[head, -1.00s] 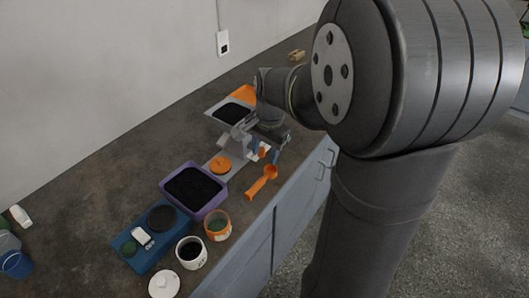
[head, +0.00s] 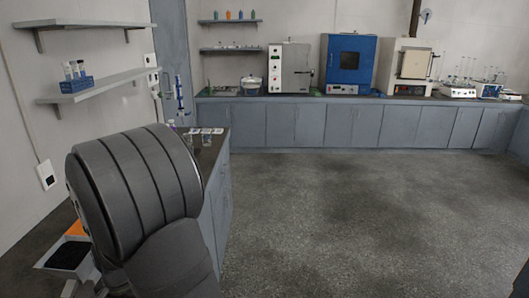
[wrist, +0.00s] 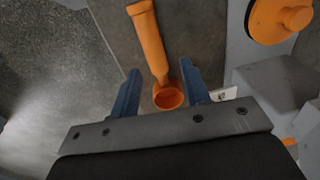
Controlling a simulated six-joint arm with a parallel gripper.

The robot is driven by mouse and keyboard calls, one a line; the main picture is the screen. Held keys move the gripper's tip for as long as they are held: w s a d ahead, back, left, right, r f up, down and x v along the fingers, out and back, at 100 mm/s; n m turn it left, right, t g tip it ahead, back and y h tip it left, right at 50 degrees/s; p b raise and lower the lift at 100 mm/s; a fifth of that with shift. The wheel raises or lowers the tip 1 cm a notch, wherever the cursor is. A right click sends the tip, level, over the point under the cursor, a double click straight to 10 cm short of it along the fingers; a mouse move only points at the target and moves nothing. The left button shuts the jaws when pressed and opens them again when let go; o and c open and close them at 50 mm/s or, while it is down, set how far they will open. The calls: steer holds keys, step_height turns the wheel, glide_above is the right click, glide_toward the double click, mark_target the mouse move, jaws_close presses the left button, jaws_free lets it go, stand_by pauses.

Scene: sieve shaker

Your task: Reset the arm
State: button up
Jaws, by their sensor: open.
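My gripper (wrist: 160,88) is open in the wrist view, its two blue fingers apart and empty. An orange scoop (wrist: 149,40) lies on the counter below it. Its round bowl (wrist: 169,96) shows between the fingers, and its handle runs up the picture. I see no finger closed on it, and the height between them is hard to tell. In the head view my arm fills the lower left and my gripper is out of sight.
In the wrist view, an orange round-knobbed piece (wrist: 283,18) and grey equipment (wrist: 268,92) stand at right. The head view shows a black-filled tray (head: 67,256) at lower left, wall shelves (head: 98,91), a blue oven (head: 349,60) on the back counter and open floor (head: 330,220).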

steer(key=shift+r, duration=1.1)
steer(key=shift+f, duration=0.15)
step_height(320, 180, down, 3)
step_height(320, 180, up, 11)
steer(key=d, duration=0.1)
steer(key=f, duration=0.8)
steer(key=a+f, duration=0.1)
steer(key=f, duration=0.3)
steer(key=r, duration=0.5)
steer(key=shift+w+d, duration=0.15)
steer(key=shift+d, duration=0.15)
steer(key=w+d+r, duration=0.3)
steer(key=d+r, duration=0.3)
steer(key=d, duration=0.4)
steer(key=s+a+r+m, duration=0.1)
steer(key=s+a+m, duration=0.2)
steer(key=s+a, duration=1.05)
steer(key=s+a+r+m, duration=0.1)
steer(key=s+m, duration=0.1)
steer(key=s, duration=1.8)
steer(key=shift+s+a+r+h, duration=0.3)
steer(key=shift+s+a, duration=0.05)
steer(key=shift+a, duration=0.05)
